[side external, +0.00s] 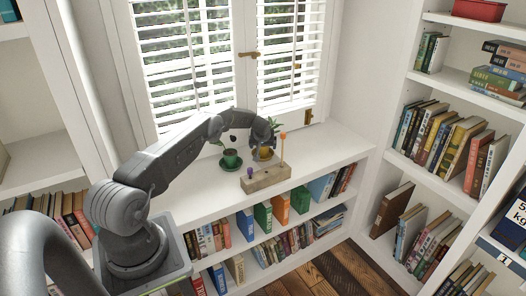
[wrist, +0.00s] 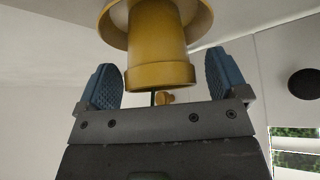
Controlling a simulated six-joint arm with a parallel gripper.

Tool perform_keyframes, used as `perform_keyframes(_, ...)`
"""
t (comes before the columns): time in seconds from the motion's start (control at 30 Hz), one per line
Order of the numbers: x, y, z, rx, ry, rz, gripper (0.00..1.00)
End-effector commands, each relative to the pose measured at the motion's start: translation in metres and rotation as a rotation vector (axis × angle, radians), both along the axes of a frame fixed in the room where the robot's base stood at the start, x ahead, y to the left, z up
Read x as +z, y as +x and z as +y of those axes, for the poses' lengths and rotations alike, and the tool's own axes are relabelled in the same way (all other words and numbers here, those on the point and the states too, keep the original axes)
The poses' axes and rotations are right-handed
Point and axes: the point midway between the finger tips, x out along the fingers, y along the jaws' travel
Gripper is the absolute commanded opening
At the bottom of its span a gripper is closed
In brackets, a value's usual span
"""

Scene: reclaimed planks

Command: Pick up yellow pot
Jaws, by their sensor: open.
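The yellow pot (side external: 264,154) stands on a yellow saucer on the white shelf top by the window, with a green plant in it. My gripper (side external: 265,144) is at the pot, coming from the upper left and partly hiding it. In the wrist view, which looks upside down, the yellow pot (wrist: 160,45) lies between the two blue fingers of my gripper (wrist: 164,82). The fingers are open, with gaps visible on both sides of the pot. The saucer (wrist: 203,22) shows at the top edge.
A green pot with a plant (side external: 230,160) on a green saucer stands just left of the yellow pot. A wooden block (side external: 266,179) with an orange-topped peg and a purple peg stands in front. The window blinds (side external: 290,60) are close behind. The shelf top is clear at right.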

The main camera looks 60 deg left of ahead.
Motion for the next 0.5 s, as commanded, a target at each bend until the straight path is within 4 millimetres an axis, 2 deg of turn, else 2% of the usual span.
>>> perform_keyframes(0.07, -0.0001, -0.0001, 0.0000, 0.000, 0.000, 0.000, 0.91)
perform_keyframes(0.5, 0.0001, -0.0001, -0.0002, 0.000, 0.000, 0.000, 0.49)
